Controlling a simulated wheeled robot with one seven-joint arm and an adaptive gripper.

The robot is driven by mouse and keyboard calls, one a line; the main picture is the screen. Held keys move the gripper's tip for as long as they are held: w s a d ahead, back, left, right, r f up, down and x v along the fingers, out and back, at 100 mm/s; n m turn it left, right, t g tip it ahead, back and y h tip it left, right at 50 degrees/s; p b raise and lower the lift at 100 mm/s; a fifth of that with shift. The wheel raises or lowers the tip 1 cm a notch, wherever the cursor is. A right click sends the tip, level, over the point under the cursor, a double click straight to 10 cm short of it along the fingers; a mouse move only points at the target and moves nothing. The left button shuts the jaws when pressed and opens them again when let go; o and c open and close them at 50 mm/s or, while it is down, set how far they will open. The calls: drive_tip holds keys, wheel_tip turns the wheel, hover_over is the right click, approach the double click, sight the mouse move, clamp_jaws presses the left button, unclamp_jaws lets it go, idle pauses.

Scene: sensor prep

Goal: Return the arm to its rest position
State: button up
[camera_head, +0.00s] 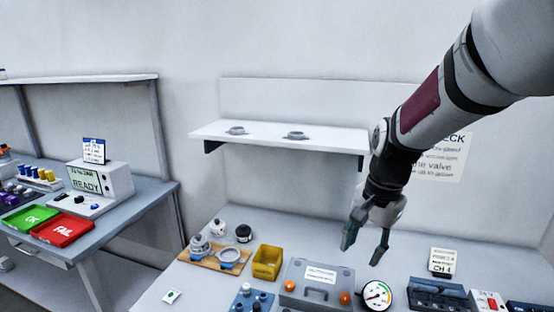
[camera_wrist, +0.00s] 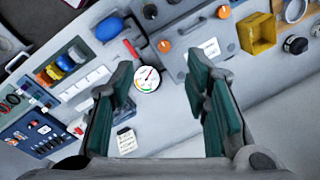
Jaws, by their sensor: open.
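My gripper (camera_head: 365,248) hangs from my arm at the right of the head view, above the bench. Its two fingers are apart with nothing between them. In the wrist view the open fingers (camera_wrist: 165,108) point down over the bench, with bare grey surface between them. A round dial gauge (camera_head: 377,294) lies below and slightly right of the fingers; it also shows in the wrist view (camera_wrist: 147,79). The fingers are clear of it and of the bench.
A grey case (camera_head: 318,272) with orange knobs and a yellow bin (camera_head: 267,262) stand on the bench (camera_head: 300,232). A wall shelf (camera_head: 340,137) holds two small round parts. A "CH 4" card (camera_head: 443,262) and panels stand right. A second table with green (camera_head: 28,219) and red trays (camera_head: 62,229) is left.

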drive_tip(key=s+r+n+t, duration=0.1)
drive_tip(key=s+r+n, duration=0.2)
drive_tip(key=s, duration=0.4)
drive_tip(key=s+r+n+t, duration=0.1)
drive_tip(key=s+r+n, duration=0.2)
drive_tip(key=s, duration=0.4)
drive_tip(key=s+r+n+t+h, duration=0.1)
drive_tip(key=s+r+n+t, duration=0.1)
drive_tip(key=s, duration=0.5)
drive_tip(key=shift+s+d+r+n, duration=0.25)
drive_tip(key=shift+d+r+n, duration=0.05)
drive_tip(key=shift+r+n, duration=0.55)
